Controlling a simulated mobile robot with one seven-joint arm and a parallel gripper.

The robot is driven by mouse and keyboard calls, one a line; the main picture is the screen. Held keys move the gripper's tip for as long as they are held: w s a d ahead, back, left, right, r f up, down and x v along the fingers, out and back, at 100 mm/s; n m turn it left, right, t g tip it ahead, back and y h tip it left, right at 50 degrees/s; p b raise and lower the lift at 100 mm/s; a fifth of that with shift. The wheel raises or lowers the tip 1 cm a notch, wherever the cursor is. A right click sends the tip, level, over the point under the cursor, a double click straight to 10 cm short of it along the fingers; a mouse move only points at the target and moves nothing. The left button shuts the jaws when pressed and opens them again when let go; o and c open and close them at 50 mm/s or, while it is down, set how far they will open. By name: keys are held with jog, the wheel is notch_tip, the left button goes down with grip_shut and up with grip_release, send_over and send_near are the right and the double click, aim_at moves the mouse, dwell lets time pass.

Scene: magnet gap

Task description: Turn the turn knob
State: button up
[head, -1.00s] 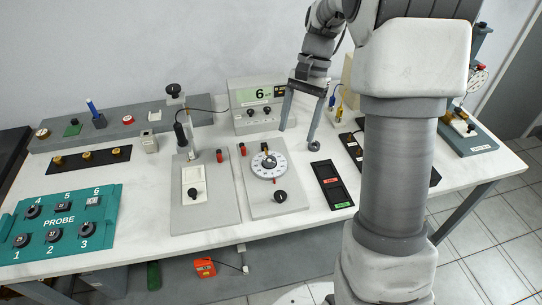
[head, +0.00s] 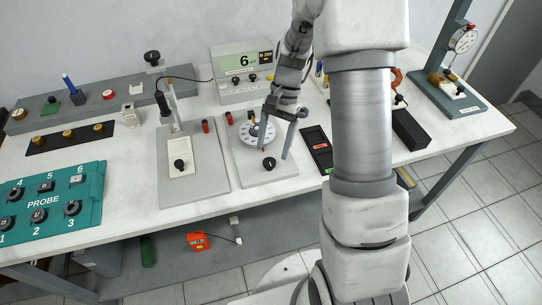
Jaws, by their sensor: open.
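A grey panel (head: 245,178) in the middle of the table carries a round white dial (head: 247,137) with a scale around its rim and a black knob (head: 269,163) in front of it. Which of these is the turn knob I cannot tell for sure. My gripper (head: 275,149) is open and points down over the right part of this panel. Its left finger covers the dial's centre and its right finger is at the dial's right side. Nothing is between the fingers. Whether a finger touches the dial I cannot tell.
Left of the panel stands another grey panel (head: 206,184) with a black knob and an upright probe. A display box (head: 240,62) reading 6 stands behind. A black tray (head: 318,150) with red and green labels lies to the right. A teal PROBE rack (head: 55,203) is at far left.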

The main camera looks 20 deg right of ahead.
aim_at(270, 161)
jog(key=shift+x, duration=1.75)
jog(key=shift+r, duration=0.1)
grip_shut()
